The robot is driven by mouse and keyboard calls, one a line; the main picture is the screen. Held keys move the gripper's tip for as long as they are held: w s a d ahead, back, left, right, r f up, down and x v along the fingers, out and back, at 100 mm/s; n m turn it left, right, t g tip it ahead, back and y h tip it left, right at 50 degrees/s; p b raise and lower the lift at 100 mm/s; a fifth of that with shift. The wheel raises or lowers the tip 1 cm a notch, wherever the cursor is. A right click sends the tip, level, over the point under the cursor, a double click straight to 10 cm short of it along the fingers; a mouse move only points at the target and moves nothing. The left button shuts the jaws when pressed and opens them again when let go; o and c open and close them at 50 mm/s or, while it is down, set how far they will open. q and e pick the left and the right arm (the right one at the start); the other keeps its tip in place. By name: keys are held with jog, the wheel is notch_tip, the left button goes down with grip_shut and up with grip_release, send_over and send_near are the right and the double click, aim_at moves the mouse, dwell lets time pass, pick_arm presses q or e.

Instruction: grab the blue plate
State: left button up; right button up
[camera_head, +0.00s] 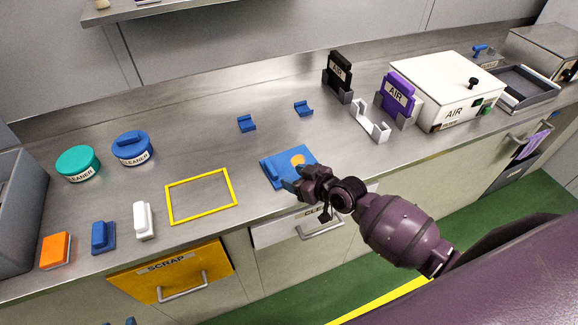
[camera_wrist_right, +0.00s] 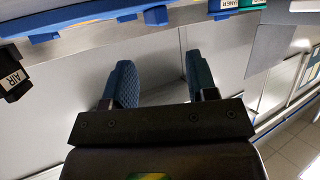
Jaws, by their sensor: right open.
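The blue plate (camera_head: 279,166) lies flat on the steel counter near its front edge, with a raised block along its left side and a round orange-yellow patch on top. My right gripper (camera_head: 291,184) is at the plate's front right edge in the head view and hides part of it. In the right wrist view the gripper (camera_wrist_right: 160,65) has its two blue fingers wide apart with nothing between them. A blue edge, likely the plate (camera_wrist_right: 72,26), runs along the top there; whether the fingers touch it is unclear. Two small blue tips, perhaps my left gripper (camera_head: 118,322), barely show at the bottom edge.
A yellow frame (camera_head: 168,202) lies left of the plate. Two small blue holders (camera_head: 246,123) are behind it. A white bracket (camera_head: 370,124) and a purple AIR part (camera_head: 398,94) stand to the right. Cleaner tins (camera_head: 78,163) and small blocks are at the left.

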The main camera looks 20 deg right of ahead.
aim_at(275, 174)
jog(key=shift+s+f+x, duration=0.1)
jog(key=shift+f+x, duration=0.1)
jog(key=shift+x, duration=1.5)
jog(key=shift+s+f+x, duration=0.1)
jog(key=shift+f+x, duration=0.1)
jog(key=shift+x, duration=1.55)
jog(key=shift+s, duration=0.1)
grip_shut()
